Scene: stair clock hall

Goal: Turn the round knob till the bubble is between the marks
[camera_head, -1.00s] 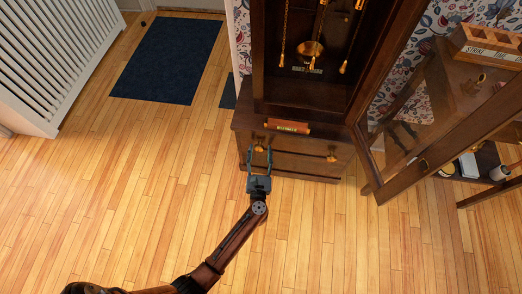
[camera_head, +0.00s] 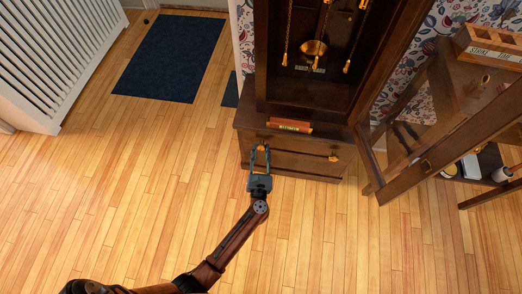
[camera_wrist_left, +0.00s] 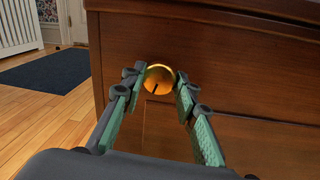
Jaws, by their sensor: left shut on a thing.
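The round brass knob (camera_wrist_left: 158,80) sits on the front of the clock's dark wood base and has a dark line on its face. My left gripper (camera_head: 261,150) is shut on this knob, one finger on each side; its green-padded fingers also show in the left wrist view (camera_wrist_left: 160,84). A second brass knob (camera_head: 333,158) is further right on the same front. An orange-brown spirit level with a green vial (camera_head: 290,125) lies on the base's top ledge. The bubble and marks are too small to make out. My right gripper is out of view.
The tall clock case (camera_head: 310,92) stands open above, with a brass pendulum bob (camera_head: 314,48) and weights inside. Its glazed door (camera_head: 425,163) swings out on the right. A wooden box (camera_head: 489,46) stands beyond. The floor (camera_head: 130,190) to the left is clear.

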